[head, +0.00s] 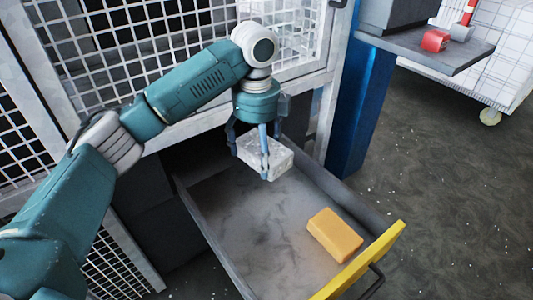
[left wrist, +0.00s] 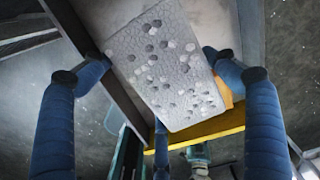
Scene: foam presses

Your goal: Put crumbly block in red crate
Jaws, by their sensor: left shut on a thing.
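The crumbly block (head: 262,158) is pale grey and speckled, held tilted by my left gripper (head: 257,150) above an open grey drawer (head: 255,225). In the left wrist view the block (left wrist: 168,70) shows a cracked face with dark and light pits, between the blue fingers of the left gripper (left wrist: 160,85). The fingers are shut on it. I see no red crate in either view. My right gripper is not in view.
A plain orange-yellow block (head: 335,235) lies in the drawer near its yellow front edge (head: 362,265). A white mesh guard (head: 150,40) stands behind my arm, beside a blue post (head: 362,115). A grey shelf (head: 430,50) at upper right holds a red tool (head: 436,40).

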